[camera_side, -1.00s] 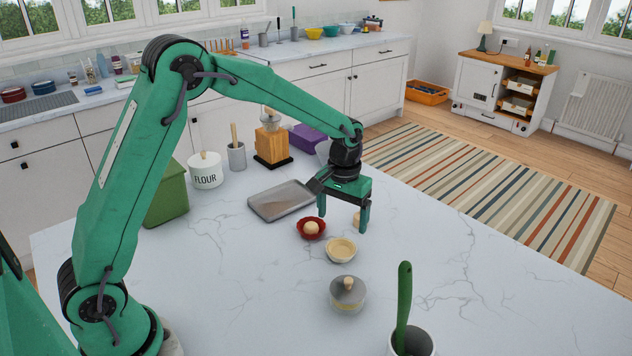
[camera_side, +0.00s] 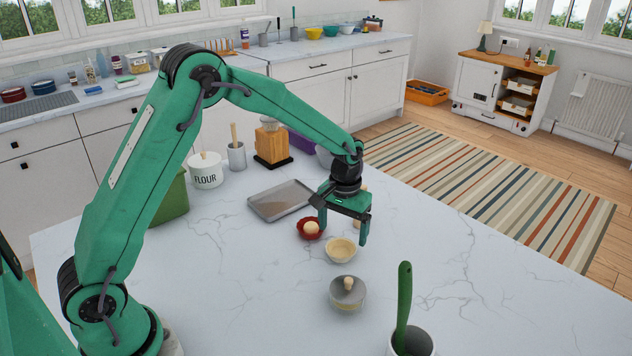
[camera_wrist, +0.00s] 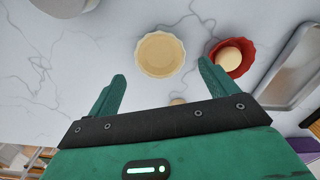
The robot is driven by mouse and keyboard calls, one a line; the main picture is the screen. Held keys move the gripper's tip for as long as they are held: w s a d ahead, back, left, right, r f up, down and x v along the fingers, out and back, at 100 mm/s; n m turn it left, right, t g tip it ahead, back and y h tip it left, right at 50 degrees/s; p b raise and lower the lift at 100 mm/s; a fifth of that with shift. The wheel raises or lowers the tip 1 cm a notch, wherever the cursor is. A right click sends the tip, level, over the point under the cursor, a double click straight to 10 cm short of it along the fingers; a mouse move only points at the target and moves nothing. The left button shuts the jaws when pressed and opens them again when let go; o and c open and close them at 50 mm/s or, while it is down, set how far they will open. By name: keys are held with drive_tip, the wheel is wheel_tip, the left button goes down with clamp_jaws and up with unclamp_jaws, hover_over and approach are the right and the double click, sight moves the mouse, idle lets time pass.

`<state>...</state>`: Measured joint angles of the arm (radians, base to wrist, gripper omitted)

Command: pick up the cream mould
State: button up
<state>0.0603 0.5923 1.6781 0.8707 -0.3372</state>
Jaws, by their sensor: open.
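The cream mould (camera_side: 341,249) is a small, round, fluted dish standing upright on the marble worktop. In the wrist view the cream mould (camera_wrist: 160,54) lies just beyond the fingertips, near the middle between them. My gripper (camera_side: 343,234) is open and empty, above the worktop and a little behind the mould. In the wrist view my gripper's fingers (camera_wrist: 162,80) stand wide apart, touching nothing that I can make out. A red mould (camera_side: 309,229) with a pale ball (camera_side: 312,228) in it stands close to the left finger; it also shows in the wrist view (camera_wrist: 243,70).
A lidded bowl (camera_side: 348,293) with a wooden knob stands in front of the mould. A grey baking tray (camera_side: 281,201) lies behind left. A pot with a green-handled tool (camera_side: 404,310) is at the front right. A small pale object is partly hidden behind the gripper. The right worktop is clear.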

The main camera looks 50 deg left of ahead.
sight(341, 251)
drive_tip(key=shift+f, duration=2.3)
drive_tip(key=c, duration=1)
drive_tip(key=shift+c, duration=0.2)
drive_tip(key=shift+r, duration=0.2)
drive_tip(key=shift+r, duration=0.6)
drive_tip(key=r, duration=0.3)
drive_tip(key=shift+s+d+r, duration=0.1)
drive_tip(key=shift+s+d, duration=0.15)
drive_tip(key=shift+d, duration=0.15)
drive_tip(key=s+d+r, duration=0.6)
drive_tip(key=d, duration=0.2)
drive_tip(key=shift+d+r, duration=0.15)
drive_tip(key=shift+d, duration=0.25)
